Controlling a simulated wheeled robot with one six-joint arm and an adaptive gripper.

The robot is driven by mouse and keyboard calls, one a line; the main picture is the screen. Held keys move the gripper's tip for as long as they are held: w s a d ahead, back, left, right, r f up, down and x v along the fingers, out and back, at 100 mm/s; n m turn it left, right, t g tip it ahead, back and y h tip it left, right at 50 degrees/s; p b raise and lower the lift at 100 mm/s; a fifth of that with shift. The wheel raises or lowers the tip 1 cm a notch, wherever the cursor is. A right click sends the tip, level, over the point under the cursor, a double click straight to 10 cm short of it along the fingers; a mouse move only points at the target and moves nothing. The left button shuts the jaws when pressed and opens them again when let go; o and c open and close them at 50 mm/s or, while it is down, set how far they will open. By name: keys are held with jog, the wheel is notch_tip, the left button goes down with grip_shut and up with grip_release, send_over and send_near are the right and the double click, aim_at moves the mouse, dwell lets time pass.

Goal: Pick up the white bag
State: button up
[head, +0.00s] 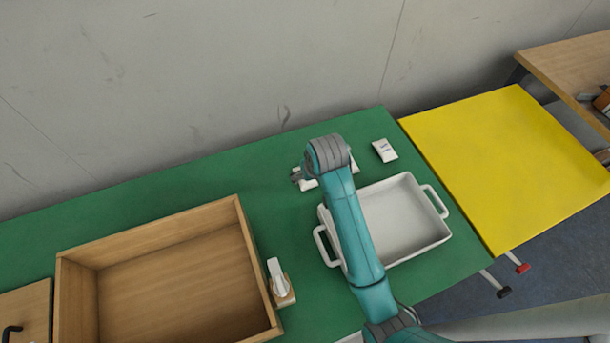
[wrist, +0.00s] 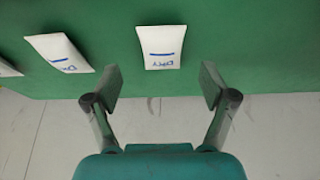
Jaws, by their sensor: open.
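Several white bags lie on the green table. In the wrist view one white bag (wrist: 161,46) with a blue line and print lies centred ahead of my gripper (wrist: 160,86). A second white bag (wrist: 59,52) lies to its left, and a third (wrist: 8,68) is cut off at the left edge. My gripper is open, its fingers apart with nothing between them. In the head view one white bag (head: 385,150) is in full view behind the white tray; two others (head: 354,165) (head: 307,184) are partly hidden by my arm. My fingertips are mostly hidden there.
A white tray (head: 440,232) with handles stands under and right of my arm. A wooden box (head: 245,235) stands at left, with a white scanner in a wooden stand (head: 280,282) beside it. A yellow surface (head: 505,160) adjoins at right. A grey wall runs behind.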

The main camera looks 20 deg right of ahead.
aim_at(304, 185)
jog(key=x, duration=0.5)
jog(key=shift+a, duration=0.1)
jog(key=c, duration=1.2)
jog(key=shift+c, duration=0.2)
jog(key=shift+r, duration=0.1)
